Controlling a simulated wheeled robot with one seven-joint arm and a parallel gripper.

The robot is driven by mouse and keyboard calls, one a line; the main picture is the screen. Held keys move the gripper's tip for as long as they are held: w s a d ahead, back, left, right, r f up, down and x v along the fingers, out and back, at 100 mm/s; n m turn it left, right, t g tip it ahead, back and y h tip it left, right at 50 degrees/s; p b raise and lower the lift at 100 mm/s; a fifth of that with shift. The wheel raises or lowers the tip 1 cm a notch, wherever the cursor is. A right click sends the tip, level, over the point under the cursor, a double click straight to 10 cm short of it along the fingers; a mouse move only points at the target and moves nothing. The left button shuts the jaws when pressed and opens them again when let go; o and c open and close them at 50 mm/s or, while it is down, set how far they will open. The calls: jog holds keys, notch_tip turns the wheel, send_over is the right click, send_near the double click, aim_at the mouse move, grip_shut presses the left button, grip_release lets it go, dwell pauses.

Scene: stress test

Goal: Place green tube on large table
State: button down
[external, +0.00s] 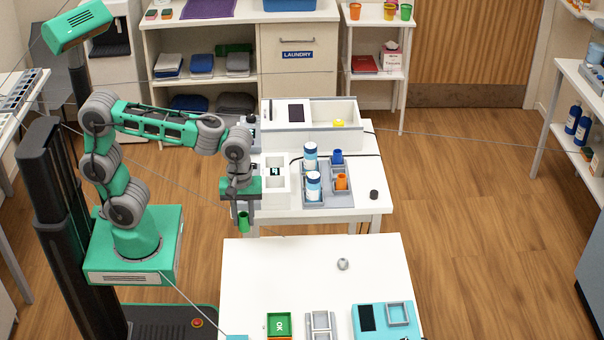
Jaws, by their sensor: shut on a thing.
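My gripper (243,212) points down in the external view and is shut on a green tube (244,223). The tube hangs upright below the fingers, apart from any surface, near the gap between two white tables. One white table (375,203) stands behind the gripper and carries machines and containers. Another white table (290,262) stands in front, with its far left corner close to the tube. I cannot tell from the view which of the two is the large table.
The back table holds a grey rack (341,196) with white-blue bottles and cups, a white machine (275,178) and a black cap (374,194). The front table holds a small grey object (343,264), a green tray (279,324) and a teal device (380,321). Its far left part is clear.

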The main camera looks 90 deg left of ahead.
jog(key=w+f, duration=0.3)
jog(key=w, duration=0.1)
jog(key=w+d+f+p, duration=0.1)
jog(key=w+f, duration=0.2)
jog(key=w, duration=0.2)
jog(key=w+f+p, duration=0.1)
jog(key=w+f, duration=0.2)
jog(key=w, duration=0.1)
jog(key=shift+w+d+f, duration=0.25)
jog(key=shift+w+d, duration=0.05)
jog(key=shift+w+f+p, duration=0.15)
jog(key=shift+f+p, duration=0.15)
jog(key=shift+f, duration=1.4)
jog(key=shift+f, duration=0.1)
jog(key=shift+f, duration=0.15)
jog(key=c, duration=1.1)
grip_release()
